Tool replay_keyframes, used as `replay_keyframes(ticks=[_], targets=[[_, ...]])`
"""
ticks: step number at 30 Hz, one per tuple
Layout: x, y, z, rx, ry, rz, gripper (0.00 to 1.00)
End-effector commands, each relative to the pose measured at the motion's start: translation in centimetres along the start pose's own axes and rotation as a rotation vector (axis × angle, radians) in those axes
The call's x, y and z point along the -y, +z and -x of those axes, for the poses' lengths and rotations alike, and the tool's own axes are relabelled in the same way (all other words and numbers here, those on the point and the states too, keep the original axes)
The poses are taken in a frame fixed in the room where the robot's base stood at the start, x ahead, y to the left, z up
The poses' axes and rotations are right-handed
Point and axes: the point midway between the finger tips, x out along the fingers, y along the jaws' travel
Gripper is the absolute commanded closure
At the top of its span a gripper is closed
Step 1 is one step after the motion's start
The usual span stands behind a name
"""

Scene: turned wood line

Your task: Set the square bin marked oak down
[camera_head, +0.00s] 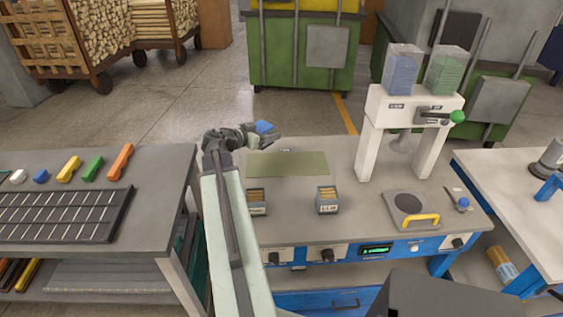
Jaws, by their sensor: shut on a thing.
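My gripper (264,135) is at the end of my arm, above the back left part of the workbench, near the green mat (300,164). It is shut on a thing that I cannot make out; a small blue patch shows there. Two small grey square bins stand on the bench, both with light wooden pieces inside. The left bin (257,209) is close beside my arm. The right bin (327,207) stands upright in the open, in front of the mat. Both have labels on the front, too small to read, so I cannot tell which is marked oak.
A white press frame (368,140) with two clear hoppers stands at the back right. The left table (150,160) holds coloured blocks and a black tray (65,216). The green mat is bare.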

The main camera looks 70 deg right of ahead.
Motion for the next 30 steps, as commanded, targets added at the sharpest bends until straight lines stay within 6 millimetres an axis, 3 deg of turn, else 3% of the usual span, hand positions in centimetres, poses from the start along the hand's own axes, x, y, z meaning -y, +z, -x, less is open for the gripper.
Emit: replay_keyframes(ticks=[8, 14, 21, 30], targets=[[0.0, 5.6, -2.1, 0.0, 0.001, 0.0, 0.98], [-0.1, 5.8, -2.2, 0.0, 0.001, 0.0, 0.98], [-0.1, 9.3, -3.5, 0.0, 0.001, 0.0, 0.98], [-0.1, 9.0, -3.4, 0.0, 0.002, -0.001, 0.98]])
